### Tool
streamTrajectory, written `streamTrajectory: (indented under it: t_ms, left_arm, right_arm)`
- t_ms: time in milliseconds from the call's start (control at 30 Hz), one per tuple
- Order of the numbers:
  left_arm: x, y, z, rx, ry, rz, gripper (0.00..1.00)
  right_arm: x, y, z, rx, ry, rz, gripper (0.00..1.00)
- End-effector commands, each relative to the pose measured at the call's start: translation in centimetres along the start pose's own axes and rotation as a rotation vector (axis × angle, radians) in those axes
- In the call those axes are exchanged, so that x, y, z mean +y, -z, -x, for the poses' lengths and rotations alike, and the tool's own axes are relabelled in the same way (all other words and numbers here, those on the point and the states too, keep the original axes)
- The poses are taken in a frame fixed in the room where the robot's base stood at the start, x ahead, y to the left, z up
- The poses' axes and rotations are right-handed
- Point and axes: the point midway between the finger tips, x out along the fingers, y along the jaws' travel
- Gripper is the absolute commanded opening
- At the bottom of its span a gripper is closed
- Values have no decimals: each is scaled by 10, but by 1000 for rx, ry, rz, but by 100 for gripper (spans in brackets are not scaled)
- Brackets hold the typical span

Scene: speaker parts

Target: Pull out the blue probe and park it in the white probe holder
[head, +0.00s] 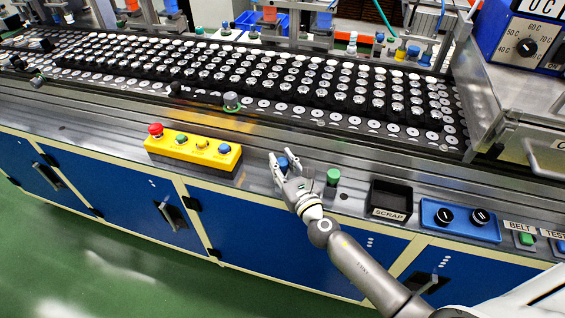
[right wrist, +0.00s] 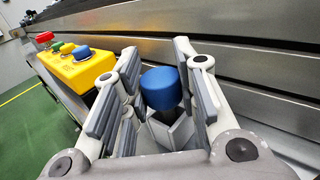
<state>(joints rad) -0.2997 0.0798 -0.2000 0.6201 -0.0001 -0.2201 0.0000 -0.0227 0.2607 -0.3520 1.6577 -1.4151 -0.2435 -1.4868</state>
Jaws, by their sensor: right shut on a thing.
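The blue probe (head: 283,163) shows as a blue cap between the fingers of my right gripper (head: 279,158) at the front ledge of the line. In the right wrist view the blue cap (right wrist: 161,88) stands upright between the fingers, and my right gripper (right wrist: 162,95) is shut on the probe. A pale, square-sided holder (right wrist: 180,132) with a dark opening shows just below the cap. I cannot tell how far the probe's stem sits in it. In the head view the gripper hides this holder. My left gripper is not in view.
A yellow button box (head: 193,150) stands left of the gripper. A green-capped part (head: 333,176) stands close on its right, then a black SCRAP bin (head: 391,200) and a blue switch panel (head: 460,219). Behind is the conveyor with rows of round parts (head: 300,85).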

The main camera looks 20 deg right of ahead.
Motion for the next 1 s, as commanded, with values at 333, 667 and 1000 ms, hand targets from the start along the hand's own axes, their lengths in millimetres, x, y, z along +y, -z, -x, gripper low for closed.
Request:
streamTrajectory:
  t_ms: [333, 667, 1000]
  left_arm:
    - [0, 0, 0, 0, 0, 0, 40]
    - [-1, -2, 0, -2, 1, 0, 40]
    - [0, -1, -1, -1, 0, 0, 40]
  right_arm:
    - [0, 0, 0, 0, 0, 0, 53]
    - [0, 2, 8, 2, 0, 0, 53]
    - [0, 2, 70, 4, -1, 2, 53]
